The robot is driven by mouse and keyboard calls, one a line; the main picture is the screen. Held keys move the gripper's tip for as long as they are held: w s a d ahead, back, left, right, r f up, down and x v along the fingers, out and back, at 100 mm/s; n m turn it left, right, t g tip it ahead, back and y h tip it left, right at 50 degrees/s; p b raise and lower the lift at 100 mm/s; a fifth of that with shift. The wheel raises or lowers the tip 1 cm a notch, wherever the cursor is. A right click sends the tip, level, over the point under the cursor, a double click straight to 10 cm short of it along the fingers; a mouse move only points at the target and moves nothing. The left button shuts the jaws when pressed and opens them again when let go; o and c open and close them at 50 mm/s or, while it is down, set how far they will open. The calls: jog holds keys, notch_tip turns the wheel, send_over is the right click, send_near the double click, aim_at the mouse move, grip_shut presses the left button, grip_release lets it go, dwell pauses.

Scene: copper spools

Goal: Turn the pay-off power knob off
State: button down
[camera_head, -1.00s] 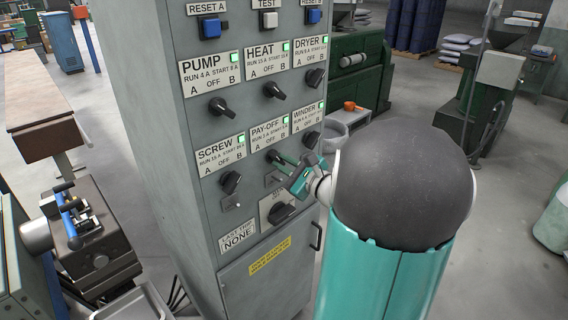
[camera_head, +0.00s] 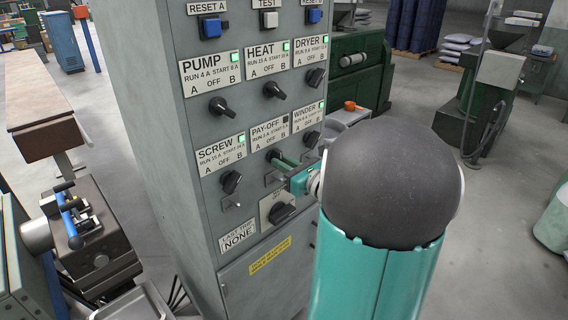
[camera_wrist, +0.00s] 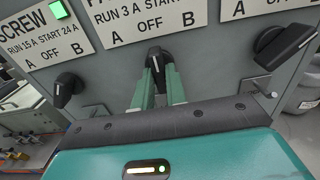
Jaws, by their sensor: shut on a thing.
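The pay-off knob (camera_wrist: 155,58) is a black rotary knob below its plate reading A, OFF, B (camera_wrist: 145,22). In the wrist view its white line points up toward OFF. My gripper (camera_wrist: 158,82) is shut on this knob, with one teal finger on each side. In the head view my gripper (camera_head: 284,162) reaches the knob from the right. The pay-off plate (camera_head: 270,131) has a dark lamp (camera_head: 285,119) at its upper right.
The screw knob (camera_head: 231,182) is to the left and the winder knob (camera_head: 311,139) to the right, both with lit green lamps. A larger switch (camera_head: 281,212) sits below. The pump, heat and dryer knobs form the row above.

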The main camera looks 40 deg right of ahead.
dwell(0.3)
jog(key=c, duration=1.4)
grip_release()
jog(key=shift+c, duration=0.2)
jog(key=s, duration=1.3)
jog(key=shift+s+d, duration=0.2)
jog(key=shift+s, duration=0.2)
